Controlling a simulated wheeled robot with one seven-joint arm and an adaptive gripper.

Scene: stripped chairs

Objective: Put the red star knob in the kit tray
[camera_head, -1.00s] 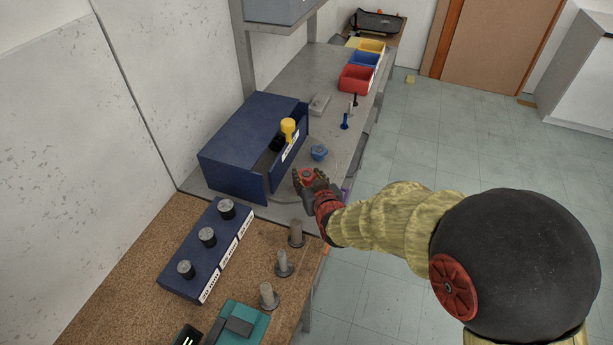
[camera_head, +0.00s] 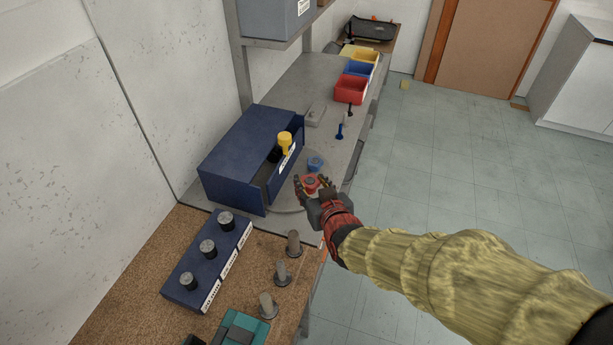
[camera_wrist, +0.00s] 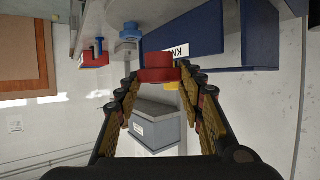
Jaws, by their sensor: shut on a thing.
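My gripper (camera_head: 314,187) is shut on the red star knob (camera_head: 311,183) at the front edge of the grey bench, right of a navy box. In the wrist view my gripper (camera_wrist: 160,82) has the red knob (camera_wrist: 158,68) between its fingertips. The navy box (camera_head: 235,150) has an open-topped front compartment with a white label, holding a yellow knob (camera_head: 285,140) and a dark knob. Its label, starting "KN", shows in the wrist view (camera_wrist: 181,52). I cannot tell for sure whether this compartment is the kit tray. A blue knob (camera_head: 315,164) stands just beyond my gripper.
Blue and black pins (camera_head: 340,131), a grey block (camera_head: 315,114) and a red bin (camera_head: 350,89) stand farther back. A shelf (camera_head: 285,35) overhangs the back.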

